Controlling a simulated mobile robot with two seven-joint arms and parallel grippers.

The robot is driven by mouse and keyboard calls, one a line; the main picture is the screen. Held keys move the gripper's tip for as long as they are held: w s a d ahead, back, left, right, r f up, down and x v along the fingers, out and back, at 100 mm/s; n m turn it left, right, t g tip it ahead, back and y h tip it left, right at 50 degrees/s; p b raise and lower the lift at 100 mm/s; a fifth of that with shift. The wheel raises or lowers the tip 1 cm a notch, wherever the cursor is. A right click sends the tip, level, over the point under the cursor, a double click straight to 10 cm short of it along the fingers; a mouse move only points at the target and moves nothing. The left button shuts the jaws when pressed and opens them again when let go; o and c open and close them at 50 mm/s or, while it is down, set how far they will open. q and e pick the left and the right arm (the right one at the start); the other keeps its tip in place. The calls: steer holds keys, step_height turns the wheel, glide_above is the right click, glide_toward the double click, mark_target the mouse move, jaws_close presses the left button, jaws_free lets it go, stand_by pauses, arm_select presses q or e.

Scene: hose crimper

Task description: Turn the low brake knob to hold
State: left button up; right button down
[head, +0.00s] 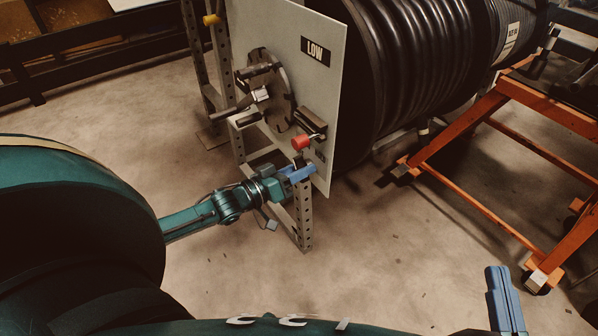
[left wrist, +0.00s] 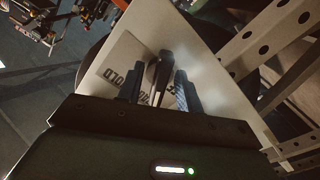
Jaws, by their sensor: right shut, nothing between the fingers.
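The grey LOW panel (head: 325,80) stands upright at the upper middle of the head view. My left gripper (head: 298,173) is at its lower edge, below a red-tipped lever, and hides the brake knob there. In the left wrist view, a dark narrow knob (left wrist: 163,70) stands between the two fingers of my left gripper (left wrist: 158,92), with gaps visible on both sides. A plate with upside-down lettering, seemingly including HOLD (left wrist: 115,85), lies behind the left finger. The knob's exact setting cannot be read. My right gripper (head: 505,298) is shut and empty at the lower right, away from the panel.
A toothed disc with handles (head: 270,90) and the red-tipped lever (head: 301,142) stick out above my left gripper. A perforated metal post (head: 304,220) stands just below it. A black hose reel (head: 400,60) is behind the panel. An orange frame (head: 480,120) stands at right.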

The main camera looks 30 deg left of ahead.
arm_select(q)
steer(key=shift+c, duration=0.4)
steer(key=c, duration=0.5)
steer(key=shift+c, duration=0.2)
arm_select(e)
steer(key=shift+r, duration=0.1)
